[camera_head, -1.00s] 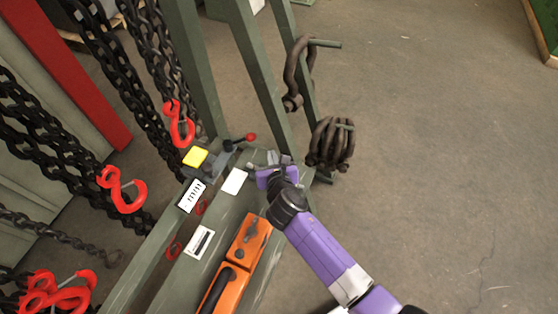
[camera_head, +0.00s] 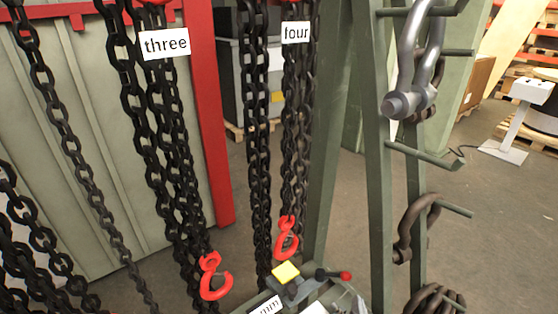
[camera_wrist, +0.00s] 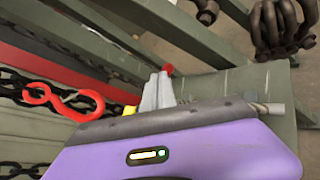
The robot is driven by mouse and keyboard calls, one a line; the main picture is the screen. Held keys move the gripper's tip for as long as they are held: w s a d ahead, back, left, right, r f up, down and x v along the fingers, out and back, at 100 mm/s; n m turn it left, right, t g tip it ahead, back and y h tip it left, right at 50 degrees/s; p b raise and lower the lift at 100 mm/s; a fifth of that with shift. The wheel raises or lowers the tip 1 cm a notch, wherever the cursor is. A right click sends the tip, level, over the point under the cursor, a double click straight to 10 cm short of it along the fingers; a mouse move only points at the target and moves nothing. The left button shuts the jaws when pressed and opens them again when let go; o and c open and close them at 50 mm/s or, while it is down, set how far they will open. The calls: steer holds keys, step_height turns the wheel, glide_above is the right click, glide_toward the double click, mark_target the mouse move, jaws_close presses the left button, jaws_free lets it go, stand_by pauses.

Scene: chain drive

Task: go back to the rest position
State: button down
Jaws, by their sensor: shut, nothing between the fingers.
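My gripper (camera_wrist: 158,92) shows in the wrist view, with its purple body across the bottom and its grey fingers shut together and empty. The fingers point toward a green metal rail (camera_wrist: 228,84) with a red-tipped lever behind them. A yellow block (camera_wrist: 130,110) is partly hidden by the gripper. In the head view my arm is not clearly in view. The yellow block (camera_head: 286,273) and the red-knobbed lever (camera_head: 334,275) show at the bottom of that view.
Black chains with red hooks (camera_head: 214,277) hang at the left, below signs "three" (camera_head: 165,44) and "four" (camera_head: 296,33). Shackles (camera_head: 410,98) hang on pegs of the green frame (camera_head: 376,160). Bare floor (camera_head: 490,220) lies at the right.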

steer(key=s+r+m+y+b, duration=0.1)
steer(key=s+r+m, duration=0.3)
steer(key=s+m, duration=0.4)
steer(key=s+r+m+t+y+b, duration=0.1)
steer(key=s+r+m, duration=0.3)
steer(key=s+m, duration=0.5)
steer(key=s+r+m+b, duration=0.1)
steer(key=s+r+m, duration=0.3)
steer(key=s+m, duration=0.5)
steer(key=s, duration=1.1)
steer(key=shift+s+a+r+y, duration=0.3)
steer(key=shift+s+y, duration=0.05)
steer(key=shift+y, duration=0.05)
